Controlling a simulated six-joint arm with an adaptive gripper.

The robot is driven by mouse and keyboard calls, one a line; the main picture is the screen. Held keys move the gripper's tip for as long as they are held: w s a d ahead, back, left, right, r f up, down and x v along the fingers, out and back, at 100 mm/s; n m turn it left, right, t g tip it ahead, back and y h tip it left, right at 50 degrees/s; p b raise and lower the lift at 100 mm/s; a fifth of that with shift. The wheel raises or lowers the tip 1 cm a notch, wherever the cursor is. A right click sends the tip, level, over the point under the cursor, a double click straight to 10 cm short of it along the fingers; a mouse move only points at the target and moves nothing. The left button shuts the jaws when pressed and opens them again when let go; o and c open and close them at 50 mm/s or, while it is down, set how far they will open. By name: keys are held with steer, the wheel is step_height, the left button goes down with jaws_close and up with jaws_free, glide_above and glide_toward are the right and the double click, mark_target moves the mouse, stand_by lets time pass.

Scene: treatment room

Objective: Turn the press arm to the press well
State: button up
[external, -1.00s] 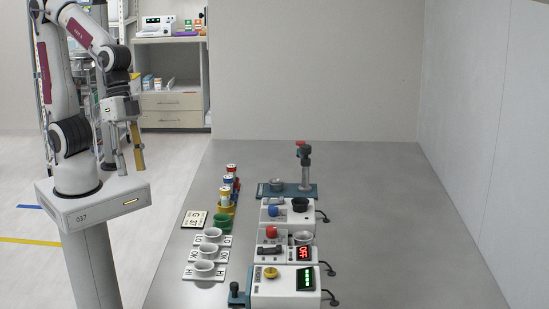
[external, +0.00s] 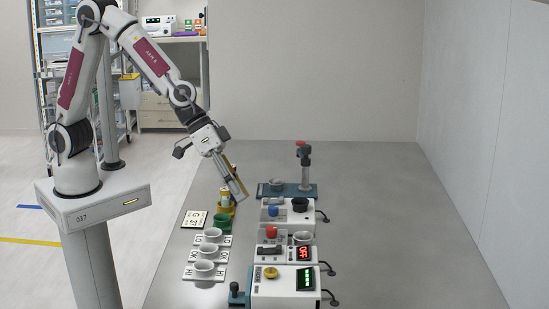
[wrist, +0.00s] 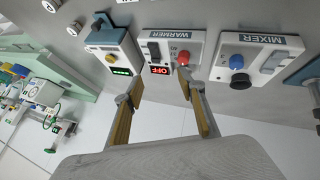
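The press stands at the back of the row of devices in the external view. It has a teal base (external: 309,189), a grey upright post and a press arm with a red knob (external: 301,143) on top. A grey round cup, which looks like the press well (external: 277,183), sits on the base left of the post. The arm's exact heading is hard to tell at this size. My gripper (external: 239,196) points down to the right, left of the press and in front of the cans. In the wrist view my gripper (wrist: 161,82) is open, with nothing between its yellow-padded fingers.
The mixer (wrist: 262,50), warmer (wrist: 168,50) and another device with a green display (external: 304,279) line the table. Cans, a green ring (external: 222,221) and white cups (external: 205,268) stand left of them. The table's right side is clear.

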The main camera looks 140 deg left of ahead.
mark_target(305, 146)
steer(key=a+f+n+y, duration=0.1)
steer(key=a+n+y, duration=0.1)
steer(key=a, duration=0.5)
steer(key=a+f+n+g+y, duration=0.1)
steer(key=a+f+n+y, duration=0.1)
steer(key=a, duration=0.6)
steer(key=a+f+n+g+y, duration=0.1)
steer(key=a+f+n+y, duration=0.1)
steer(key=a, duration=0.6)
steer(key=shift+s+a+f+y, duration=0.15)
steer(key=shift+s+y, duration=0.1)
steer(key=shift+y, duration=0.45)
steer(key=s+a+g, duration=0.1)
steer(key=s+a+n+g+y, duration=0.1)
steer(key=a, duration=0.1)
steer(key=s+a+n+g+y, duration=0.1)
steer(key=s+a, duration=0.1)
steer(key=shift+r, duration=0.4)
steer(key=s+a+r+n+g+y, duration=0.1)
steer(key=s+a+r+g+y, duration=0.1)
steer(key=s+r+g, duration=0.2)
steer(key=s+r, duration=0.1)
steer(key=s, duration=0.2)
steer(key=shift+s+a+n+g, duration=0.2)
steer(key=shift+s+n+g, duration=0.1)
steer(key=shift+n+g, duration=0.1)
steer(key=shift+f, duration=0.1)
steer(key=shift+x, duration=3.9)
